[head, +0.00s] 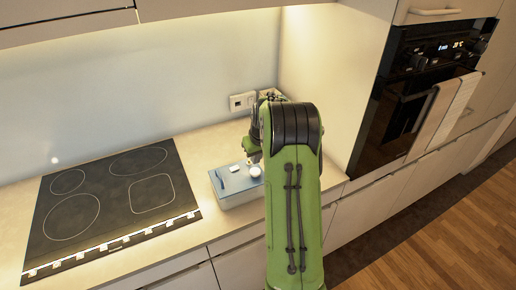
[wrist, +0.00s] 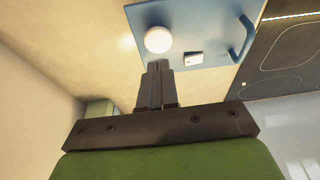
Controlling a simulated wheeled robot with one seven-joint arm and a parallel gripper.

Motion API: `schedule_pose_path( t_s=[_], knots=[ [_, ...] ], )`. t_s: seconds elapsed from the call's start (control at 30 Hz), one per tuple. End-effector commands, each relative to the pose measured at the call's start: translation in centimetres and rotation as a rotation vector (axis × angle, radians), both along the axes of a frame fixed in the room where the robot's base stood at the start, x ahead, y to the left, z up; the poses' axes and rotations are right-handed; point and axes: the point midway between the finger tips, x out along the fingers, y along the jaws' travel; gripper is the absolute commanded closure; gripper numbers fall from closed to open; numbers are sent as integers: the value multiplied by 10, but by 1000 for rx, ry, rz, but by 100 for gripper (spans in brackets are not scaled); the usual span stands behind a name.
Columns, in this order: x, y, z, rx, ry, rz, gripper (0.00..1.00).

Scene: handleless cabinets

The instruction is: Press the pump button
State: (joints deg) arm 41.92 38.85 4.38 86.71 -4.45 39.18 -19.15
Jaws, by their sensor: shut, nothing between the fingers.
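A box with a blue top (head: 228,183) stands on the counter right of the cooktop. A white round button (head: 256,171) sits on its top, beside a small white rectangular piece (head: 234,168). In the wrist view the blue top (wrist: 205,20) shows with the round button (wrist: 158,40), the small white piece (wrist: 194,58) and a curved blue handle (wrist: 241,42). My gripper (wrist: 158,66) is shut and empty. Its fingertips appear just below the button in the wrist view; I cannot tell whether they touch it. My arm hides part of the box's surroundings in the head view.
A black cooktop (head: 110,200) lies left of the box. A side wall and a built-in oven (head: 405,110) with a hanging towel stand to the right. An upper cabinet overhangs the back. Bare counter lies between cooktop and box.

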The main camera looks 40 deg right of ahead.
Motion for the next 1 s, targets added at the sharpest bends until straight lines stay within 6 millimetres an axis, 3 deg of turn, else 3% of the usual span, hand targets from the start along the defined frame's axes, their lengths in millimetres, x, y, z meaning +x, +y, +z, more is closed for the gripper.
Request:
schedule_pose_path(
  t_s=[0.1,0.23,0.63,0.83,1.0],
  knots=[
    [0,1,-23,4,2,1,100],
    [1,0,-37,1,0,2,100],
    [1,0,-42,-1,-1,1,100],
    [0,0,-61,-1,0,0,100],
    [0,0,-61,1,2,0,100]
  ],
)
